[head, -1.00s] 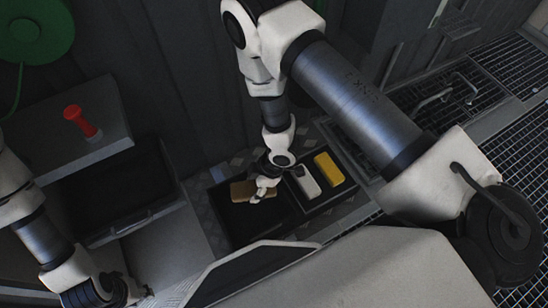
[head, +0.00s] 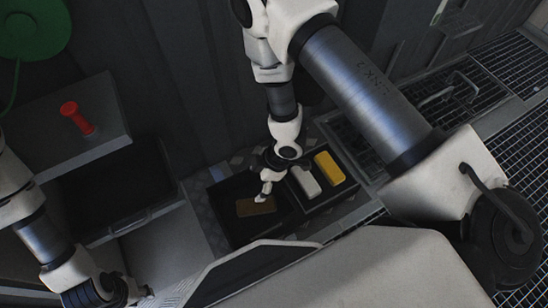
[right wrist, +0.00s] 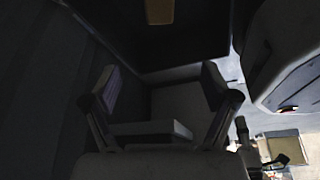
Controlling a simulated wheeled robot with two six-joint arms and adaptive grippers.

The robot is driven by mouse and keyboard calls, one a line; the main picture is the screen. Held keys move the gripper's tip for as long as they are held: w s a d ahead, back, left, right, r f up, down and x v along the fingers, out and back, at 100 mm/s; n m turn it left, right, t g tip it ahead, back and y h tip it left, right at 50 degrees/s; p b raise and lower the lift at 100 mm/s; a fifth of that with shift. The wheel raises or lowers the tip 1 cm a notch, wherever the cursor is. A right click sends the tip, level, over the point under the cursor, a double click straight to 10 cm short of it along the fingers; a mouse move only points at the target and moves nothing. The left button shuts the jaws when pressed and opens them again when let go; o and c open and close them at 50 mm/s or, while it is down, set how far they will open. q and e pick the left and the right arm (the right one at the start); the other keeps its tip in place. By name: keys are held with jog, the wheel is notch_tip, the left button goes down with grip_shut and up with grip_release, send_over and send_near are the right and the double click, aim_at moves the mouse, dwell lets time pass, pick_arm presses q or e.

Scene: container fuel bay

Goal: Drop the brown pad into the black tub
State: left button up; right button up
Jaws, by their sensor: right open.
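The brown pad (head: 256,206) lies low inside the black tub (head: 238,229), apart from my right gripper. The pad also shows at the top of the right wrist view (right wrist: 160,11), with the dark tub (right wrist: 195,62) around it. My right gripper (head: 263,194) is over the tub. Its two fingers stand wide apart and empty in the right wrist view (right wrist: 160,82). My left gripper (head: 135,293) is at the lower left, far from the tub; its fingers are too unclear to read.
A white block (head: 305,181) and a yellow block (head: 328,168) sit in a dark tray just right of the tub. A ribbed wall rises behind.

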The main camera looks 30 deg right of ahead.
jog(key=w+v, duration=0.1)
jog(key=v, duration=0.7)
jog(key=shift+s+d+r, duration=0.15)
jog(key=shift+s+r, duration=0.2)
jog(key=shift+s, duration=0.2)
